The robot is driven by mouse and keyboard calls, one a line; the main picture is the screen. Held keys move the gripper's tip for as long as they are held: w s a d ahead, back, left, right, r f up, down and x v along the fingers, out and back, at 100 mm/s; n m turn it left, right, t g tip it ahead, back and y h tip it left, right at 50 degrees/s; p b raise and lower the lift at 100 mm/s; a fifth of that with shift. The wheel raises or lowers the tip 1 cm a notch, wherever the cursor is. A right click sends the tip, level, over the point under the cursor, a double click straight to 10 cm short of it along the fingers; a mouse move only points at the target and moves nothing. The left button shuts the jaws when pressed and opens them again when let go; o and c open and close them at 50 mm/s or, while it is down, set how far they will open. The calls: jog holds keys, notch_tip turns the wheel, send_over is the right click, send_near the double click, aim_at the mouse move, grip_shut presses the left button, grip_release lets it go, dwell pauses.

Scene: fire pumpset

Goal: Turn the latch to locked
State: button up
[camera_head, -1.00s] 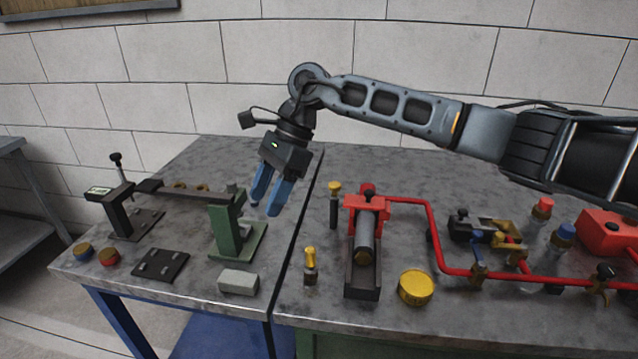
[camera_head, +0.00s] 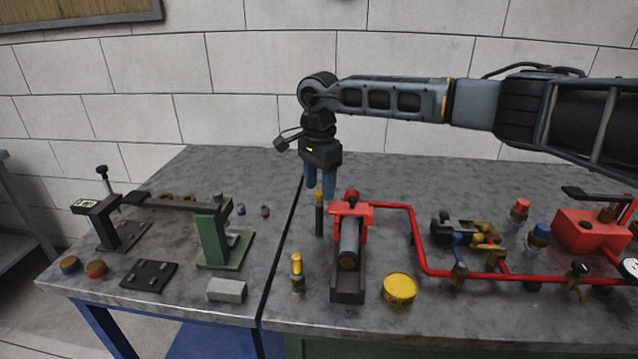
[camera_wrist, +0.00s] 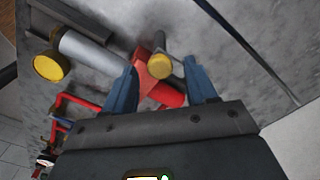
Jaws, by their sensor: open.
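My gripper (camera_head: 320,192) points down with its blue fingers apart, just above a dark upright post (camera_head: 319,222). The post's yellow top shows between the open fingers in the wrist view (camera_wrist: 159,66); whether they touch it I cannot tell. To the right of the post, a red bracket (camera_head: 352,209) with a round red knob (camera_head: 352,195) sits at the back of a grey cylinder (camera_head: 349,242) in a dark cradle. The red bracket also shows beside the left finger in the wrist view (camera_wrist: 150,72). I cannot tell for sure which part is the latch.
A red pipe (camera_head: 416,240) runs right from the bracket past several valves. A yellow-topped bottle (camera_head: 297,272) and yellow cap (camera_head: 399,288) stand in front. A green stand (camera_head: 212,240) is at left. The tabletop behind the post is clear.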

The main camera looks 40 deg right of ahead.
jog(key=shift+f, duration=0.5)
jog(key=shift+c, duration=0.2)
jog(key=c, duration=1)
